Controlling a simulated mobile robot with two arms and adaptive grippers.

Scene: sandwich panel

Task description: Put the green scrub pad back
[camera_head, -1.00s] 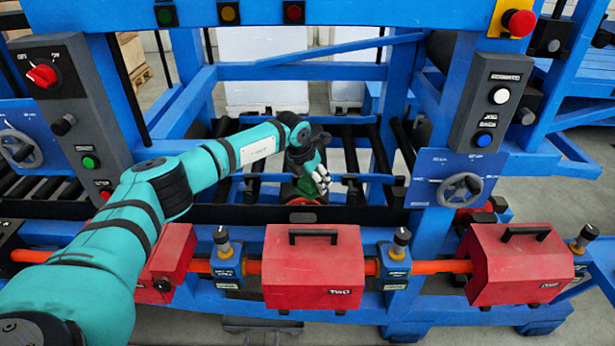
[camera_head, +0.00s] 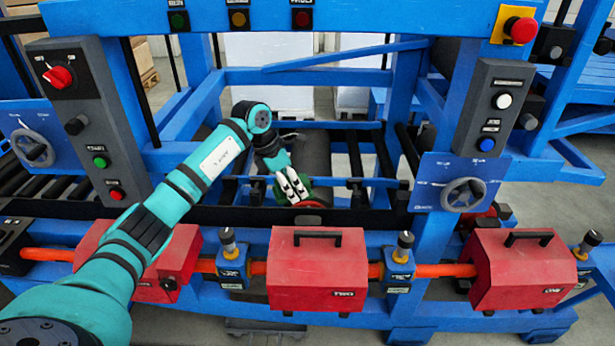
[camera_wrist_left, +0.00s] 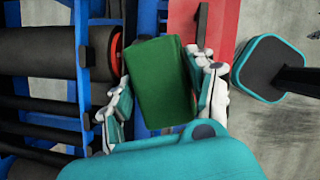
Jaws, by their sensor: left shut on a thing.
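The green scrub pad (camera_wrist_left: 158,82) is a dark green block between the fingers of my left gripper in the left wrist view. My left gripper (camera_head: 291,188) is shut on it, with white and teal fingers on both sides. In the head view only a small part of the pad (camera_head: 304,181) shows past the fingers. The gripper is over the inside of the blue frame, just behind the front rail and near a red round part (camera_head: 310,204). My right gripper is not in the head view.
Red boxes marked TWO (camera_head: 316,270) and ONE (camera_head: 524,268) hang along the front on an orange bar. A left control panel (camera_head: 88,120) and a right control panel (camera_head: 492,108) flank the opening. Black rollers (camera_wrist_left: 47,48) lie beside the gripper.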

